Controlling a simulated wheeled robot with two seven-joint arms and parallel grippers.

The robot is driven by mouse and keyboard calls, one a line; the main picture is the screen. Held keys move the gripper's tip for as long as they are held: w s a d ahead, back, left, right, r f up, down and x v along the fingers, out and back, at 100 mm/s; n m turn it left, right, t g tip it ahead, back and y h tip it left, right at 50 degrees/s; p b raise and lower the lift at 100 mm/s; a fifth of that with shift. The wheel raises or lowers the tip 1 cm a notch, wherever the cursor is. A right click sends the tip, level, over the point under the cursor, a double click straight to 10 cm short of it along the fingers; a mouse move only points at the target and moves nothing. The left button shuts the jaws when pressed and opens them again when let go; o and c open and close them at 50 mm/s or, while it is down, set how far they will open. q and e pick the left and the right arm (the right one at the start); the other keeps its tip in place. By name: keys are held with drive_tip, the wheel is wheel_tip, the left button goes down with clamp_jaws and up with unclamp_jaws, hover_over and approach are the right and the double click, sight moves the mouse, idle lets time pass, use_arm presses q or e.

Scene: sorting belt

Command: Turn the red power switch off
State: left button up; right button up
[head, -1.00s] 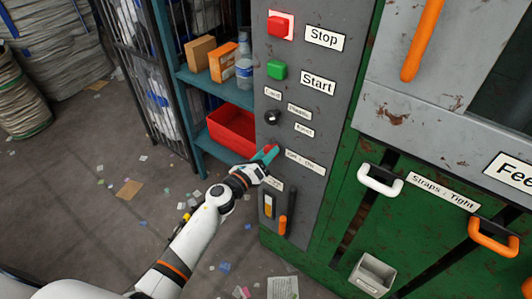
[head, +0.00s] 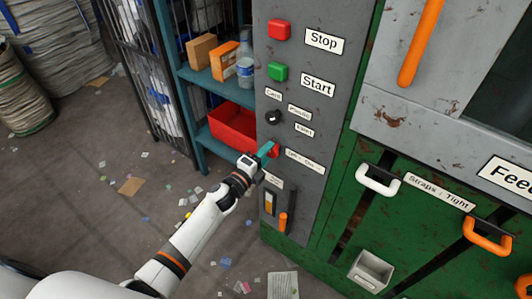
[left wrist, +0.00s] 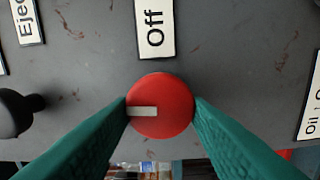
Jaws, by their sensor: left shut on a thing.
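The red power switch is a round red knob on the grey control panel. In the head view it (head: 275,152) is partly hidden by my left gripper (head: 268,150). In the left wrist view the red knob (left wrist: 165,90) sits between the two teal fingers (left wrist: 160,112), which touch its left and right sides. Its white pointer mark (left wrist: 143,111) points left in that view, toward the left finger. A white label reading "Off" (left wrist: 155,27) is just above the knob there. My left gripper is shut on the knob. My right gripper is not in view.
Above the switch are a black selector knob (head: 272,117), the green Start button (head: 278,71) and the red Stop button (head: 279,29). An orange lever (head: 283,222) is below. A shelf with a red bin (head: 232,127) stands left of the panel. The floor is littered.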

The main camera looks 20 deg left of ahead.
use_arm(q)
drive_tip(key=shift+n, duration=0.5)
drive_tip(key=o, duration=0.9)
drive_tip(key=shift+o, duration=0.2)
drive_tip(key=shift+s, duration=0.1)
drive_tip(key=v, duration=1.2)
drive_tip(key=shift+b, duration=0.35)
